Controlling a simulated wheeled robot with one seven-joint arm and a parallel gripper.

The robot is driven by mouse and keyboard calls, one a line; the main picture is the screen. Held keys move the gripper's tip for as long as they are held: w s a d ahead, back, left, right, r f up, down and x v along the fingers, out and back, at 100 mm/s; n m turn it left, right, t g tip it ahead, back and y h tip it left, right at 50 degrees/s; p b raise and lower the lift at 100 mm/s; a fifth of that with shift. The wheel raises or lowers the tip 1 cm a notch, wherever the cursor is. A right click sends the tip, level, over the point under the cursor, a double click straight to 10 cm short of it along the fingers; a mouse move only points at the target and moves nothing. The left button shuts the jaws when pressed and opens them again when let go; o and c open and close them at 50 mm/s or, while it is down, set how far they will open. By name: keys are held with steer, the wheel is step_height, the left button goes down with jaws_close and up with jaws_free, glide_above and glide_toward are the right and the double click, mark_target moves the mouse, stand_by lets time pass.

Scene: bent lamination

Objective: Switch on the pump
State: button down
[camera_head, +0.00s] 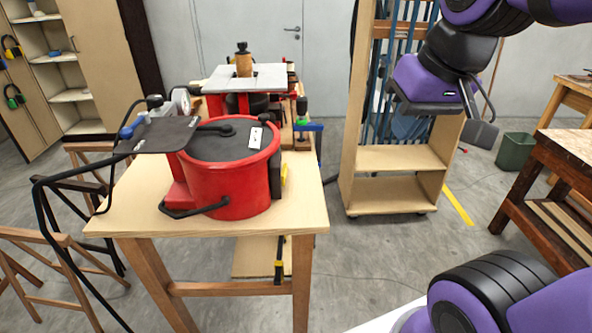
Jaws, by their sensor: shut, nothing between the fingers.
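The pump appears to be the red round tub-like machine (228,185) with a dark top, standing on the light wooden table (135,218). A small white plate with dark marks (256,138), possibly its switch, sits on the right of the top. I cannot read its position. A black hose runs from the machine's left side. My gripper (481,133) hangs in the air at the upper right, well to the right of the pump and apart from it. It is shut and empty, pointing downward.
A dark flat panel (158,135) juts out left of the pump. Behind stands a machine with a grey table top (245,78). A wooden rack (400,187) stands right of the table, with a brown workbench (560,190) further right.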

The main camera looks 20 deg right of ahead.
steer(key=w+a+f+m+g+y, duration=0.2)
steer(key=w+f+m+g+y, duration=0.3)
steer(key=w+f+m+y, duration=0.6)
steer(key=w+d+f+m+t+y, duration=0.2)
steer(key=w+d+f+m+t, duration=0.2)
steer(key=f, duration=0.3)
steer(key=w+d+f+m+t+y, duration=0.2)
steer(key=w+d+f+m+t, duration=0.2)
steer(key=w+f+m+t, duration=0.1)
step_height(320, 180, down, 3)
steer(key=shift+w+d+r+m, duration=0.1)
steer(key=shift+w+d+m, duration=0.1)
steer(key=shift+w+m, duration=0.85)
steer(key=shift+s, duration=0.2)
glide_toward(285, 174)
steer(key=w+a, duration=0.1)
steer(key=w, duration=0.1)
steer(key=w+a+f, duration=0.1)
steer(key=w+a, duration=0.1)
steer(key=w+a+f, duration=0.1)
steer(key=w, duration=0.2)
steer(key=shift+a, duration=0.4)
steer(key=shift+w+r, duration=0.1)
